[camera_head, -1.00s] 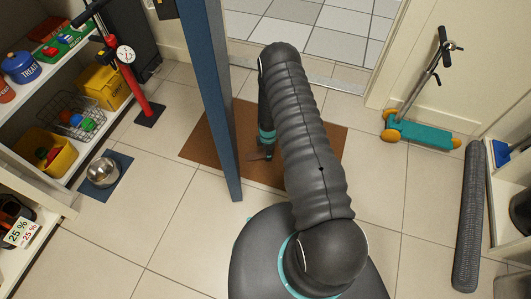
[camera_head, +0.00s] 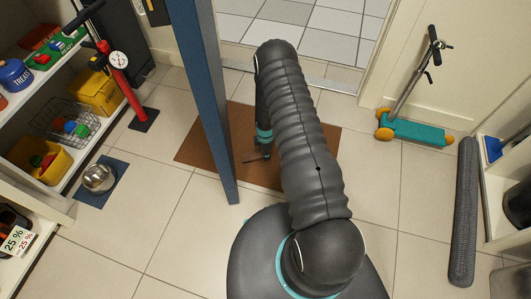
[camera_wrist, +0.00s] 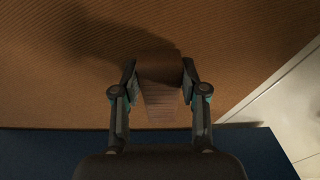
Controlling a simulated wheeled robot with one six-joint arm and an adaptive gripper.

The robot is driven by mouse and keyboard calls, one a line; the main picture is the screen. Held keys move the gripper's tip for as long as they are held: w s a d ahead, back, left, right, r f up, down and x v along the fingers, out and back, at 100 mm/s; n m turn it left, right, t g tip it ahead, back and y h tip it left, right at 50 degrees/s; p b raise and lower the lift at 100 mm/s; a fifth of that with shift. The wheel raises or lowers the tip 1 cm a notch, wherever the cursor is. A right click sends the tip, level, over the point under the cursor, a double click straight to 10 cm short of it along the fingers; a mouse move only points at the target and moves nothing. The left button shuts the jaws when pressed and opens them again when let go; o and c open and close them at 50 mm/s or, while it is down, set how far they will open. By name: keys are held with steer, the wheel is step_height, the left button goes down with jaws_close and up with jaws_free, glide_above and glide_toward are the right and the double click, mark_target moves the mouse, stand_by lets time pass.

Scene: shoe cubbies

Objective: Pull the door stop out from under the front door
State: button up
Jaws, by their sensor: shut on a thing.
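The door stop (camera_wrist: 160,98), a brown wedge, is between the two fingers of my gripper (camera_wrist: 160,82) in the wrist view. Both fingers touch its sides near its thick end. Its thin end points toward the blue front door (camera_wrist: 50,144), and my gripper's body hides part of that area. I cannot tell whether the tip is still under the door. In the head view my gripper (camera_head: 260,157) is low over the mat, right of the blue door (camera_head: 200,90), which stands open and is seen edge-on. My arm hides most of the door stop there.
The brown doormat (camera_head: 205,148) lies under my gripper. A teal scooter (camera_head: 418,131) leans at the right wall, with a grey roll (camera_head: 465,215) nearby. Shelves, a red pump (camera_head: 118,75) and a metal bowl (camera_head: 98,178) are at left. Tiled floor is clear around the mat.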

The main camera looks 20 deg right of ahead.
steer(key=shift+r+p, duration=1.35)
steer(key=shift+r, duration=1.85)
